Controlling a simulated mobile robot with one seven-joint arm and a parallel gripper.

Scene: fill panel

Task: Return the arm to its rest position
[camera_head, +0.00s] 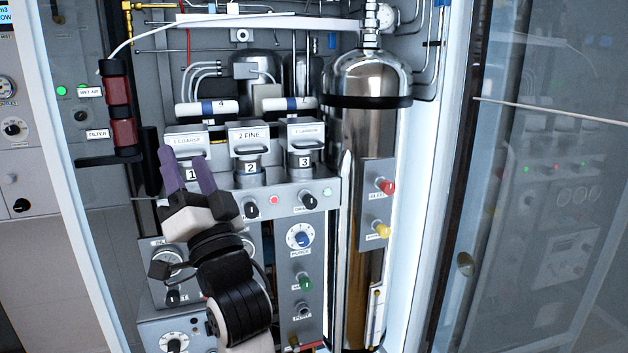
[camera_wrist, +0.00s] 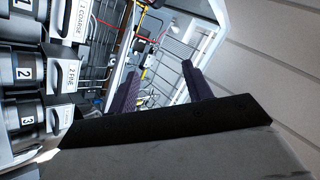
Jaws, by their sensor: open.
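My gripper (camera_head: 187,170) is open and nothing shows between its two purple fingers. In the head view it is in front of the panel, overlapping the left canister, labelled 1 COARSE (camera_head: 185,139). The fingers point up and slightly left. My black and grey wrist and forearm run down to the bottom edge of the view. In the wrist view my gripper (camera_wrist: 160,82) has its fingers apart, and the canister row stands to the left. I cannot tell whether the fingers touch the canister; it is partly hidden behind them.
The 2 FINE canister (camera_head: 249,136) and 3 CARBON canister (camera_head: 305,134) stand to the right. A tall steel cylinder (camera_head: 367,130) is beside them. Knobs, including a blue one (camera_head: 301,239), sit below. A glass door (camera_head: 545,180) is at right.

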